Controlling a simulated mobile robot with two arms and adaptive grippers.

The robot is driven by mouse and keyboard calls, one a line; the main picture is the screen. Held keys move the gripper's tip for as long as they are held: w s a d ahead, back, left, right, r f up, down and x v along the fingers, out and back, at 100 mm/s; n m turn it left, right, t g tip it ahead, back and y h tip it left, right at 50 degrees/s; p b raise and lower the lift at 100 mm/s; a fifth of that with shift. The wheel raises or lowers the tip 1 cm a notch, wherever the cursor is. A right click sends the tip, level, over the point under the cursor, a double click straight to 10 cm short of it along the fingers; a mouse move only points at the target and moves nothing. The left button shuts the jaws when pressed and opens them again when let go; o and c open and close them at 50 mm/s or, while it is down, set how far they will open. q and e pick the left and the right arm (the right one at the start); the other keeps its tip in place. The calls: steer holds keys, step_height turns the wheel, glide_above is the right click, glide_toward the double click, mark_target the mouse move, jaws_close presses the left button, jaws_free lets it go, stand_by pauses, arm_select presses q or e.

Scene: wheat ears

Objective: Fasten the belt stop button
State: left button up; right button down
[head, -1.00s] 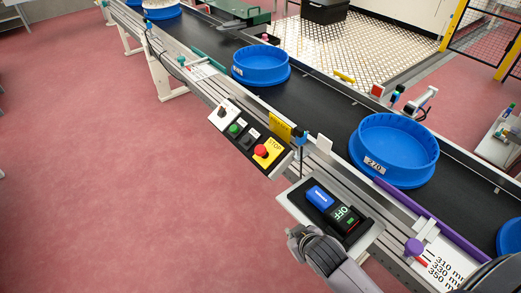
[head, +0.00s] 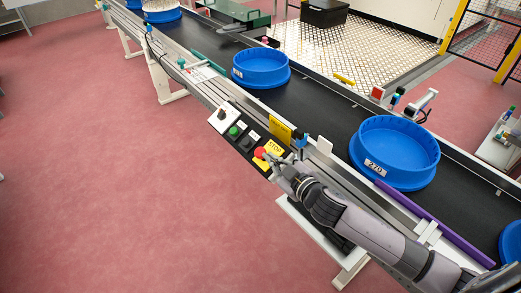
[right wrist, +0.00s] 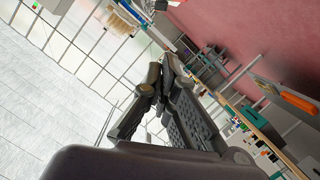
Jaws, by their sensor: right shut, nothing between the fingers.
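The belt stop button (head: 260,153) is a red mushroom head on a yellow plate marked STOP (head: 274,146), at the right end of the black control panel (head: 243,147) on the conveyor's near side, in the head view. My right gripper (head: 271,160) is shut and empty, its fingertips right at the button's lower right side. I cannot tell whether they touch it. The gripper covers part of the yellow plate. In the right wrist view the closed fingers (right wrist: 167,72) show, but the button is not seen there. My left gripper is not in view.
Blue round tubs (head: 394,153) (head: 261,68) stand on the black conveyor belt (head: 315,108) behind the panel. The red floor at left is clear.

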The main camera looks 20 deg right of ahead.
steer(key=shift+w, duration=0.1)
glide_above(258, 148)
steer(key=s+a, duration=0.2)
steer(key=s, duration=0.3)
step_height(258, 148, down, 2)
steer(key=shift+w+d+f, duration=0.2)
steer(key=shift+w+f, duration=0.05)
steer(key=shift+f, duration=0.35)
steer(key=shift+w+d+f, duration=0.2)
steer(key=shift+w+f, duration=0.05)
steer(key=shift+f, duration=0.35)
steer(key=shift+w+d+f+b, duration=0.1)
steer(key=shift+d+f+b, duration=0.25)
steer(key=shift+f, duration=0.3)
